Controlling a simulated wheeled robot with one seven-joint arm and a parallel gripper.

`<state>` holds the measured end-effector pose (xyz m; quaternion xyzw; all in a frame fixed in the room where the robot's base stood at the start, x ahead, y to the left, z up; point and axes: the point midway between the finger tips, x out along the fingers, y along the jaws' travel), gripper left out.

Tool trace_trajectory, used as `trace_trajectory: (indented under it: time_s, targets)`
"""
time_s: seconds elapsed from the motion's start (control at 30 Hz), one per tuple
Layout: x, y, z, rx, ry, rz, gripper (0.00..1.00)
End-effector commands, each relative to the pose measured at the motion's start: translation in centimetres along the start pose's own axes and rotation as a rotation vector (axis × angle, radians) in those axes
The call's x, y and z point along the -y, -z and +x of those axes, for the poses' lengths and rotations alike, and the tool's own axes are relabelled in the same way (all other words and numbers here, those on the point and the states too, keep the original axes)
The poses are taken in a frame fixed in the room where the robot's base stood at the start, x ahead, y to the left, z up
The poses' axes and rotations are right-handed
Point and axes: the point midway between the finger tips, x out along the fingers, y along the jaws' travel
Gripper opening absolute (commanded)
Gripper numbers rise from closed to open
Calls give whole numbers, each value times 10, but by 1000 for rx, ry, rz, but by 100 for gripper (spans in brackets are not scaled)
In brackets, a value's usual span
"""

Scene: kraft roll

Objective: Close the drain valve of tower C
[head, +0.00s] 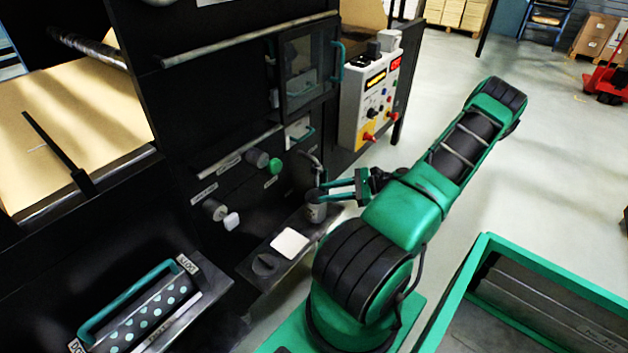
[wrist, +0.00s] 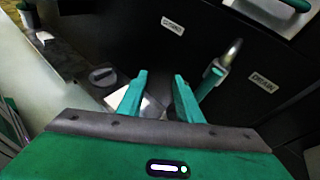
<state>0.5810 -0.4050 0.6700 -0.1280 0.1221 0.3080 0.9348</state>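A small valve with a teal lever (wrist: 210,82) sits on a short silver pipe (wrist: 233,50) in the wrist view, beside a label (wrist: 262,82) that seems to read DRAIN. The lever slants down and left, partly behind my right finger; I cannot tell its setting. The pipe also shows in the head view (head: 312,160), where the lever is not clear. No tower letter is legible. My gripper (head: 328,191) is open and empty, its fingers pointing at the black panel. In the wrist view my gripper (wrist: 158,76) has the lever just right of its right finger.
A grey cup (head: 316,208) stands on a narrow ledge under the pipe, close to my fingers. A white pad (head: 290,242) and a black knob (head: 265,263) share the ledge. Grey and green knobs (head: 273,166) stick out left. A control box (head: 370,95) stands behind.

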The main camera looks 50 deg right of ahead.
Motion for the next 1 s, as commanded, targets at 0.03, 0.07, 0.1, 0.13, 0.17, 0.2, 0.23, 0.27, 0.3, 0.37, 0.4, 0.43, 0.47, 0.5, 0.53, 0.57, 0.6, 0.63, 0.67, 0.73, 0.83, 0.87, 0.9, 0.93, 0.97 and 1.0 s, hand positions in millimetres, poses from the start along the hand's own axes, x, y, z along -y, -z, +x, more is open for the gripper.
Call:
trace_trajectory:
  time_s: [0.03,0.07,0.1,0.13,0.17,0.2,0.23,0.27,0.3,0.37,0.4,0.43,0.47,0.5,0.53,0.57,0.6,0.63,0.67,0.73,0.83,0.87,0.9,0.93,0.97,1.0]
  targets:
    - [4,8,-6,41,56,38,32]
    - [7,11,-9,62,86,56,32]
    - [11,14,-13,90,124,81,32]
    - [14,17,-16,110,151,99,32]
    - [16,20,-20,130,177,114,32]
    - [20,23,-24,154,209,133,32]
    - [22,25,-27,172,233,148,32]
    - [24,27,-30,188,254,160,32]
    - [26,30,-34,208,281,176,32]
    - [29,32,-40,236,314,194,32]
    - [31,34,-43,250,332,205,32]
    - [32,35,-45,259,343,212,32]
    - [32,36,-46,266,352,216,32]
    - [34,36,-48,273,361,220,32]
    - [34,36,-49,277,366,222,32]
    - [35,37,-48,279,369,224,32]
    - [36,36,-47,281,370,225,32]
    - [37,36,-45,281,370,226,32]
    - [38,35,-42,281,369,226,32]
    - [40,33,-34,281,366,225,32]
    - [46,29,-19,281,365,225,32]
    - [48,28,-14,281,365,225,32]
    - [51,26,-8,281,366,225,32]
    - [53,25,-3,281,366,225,32]
    - [55,24,2,281,365,225,32]
    - [58,22,8,280,366,225,32]
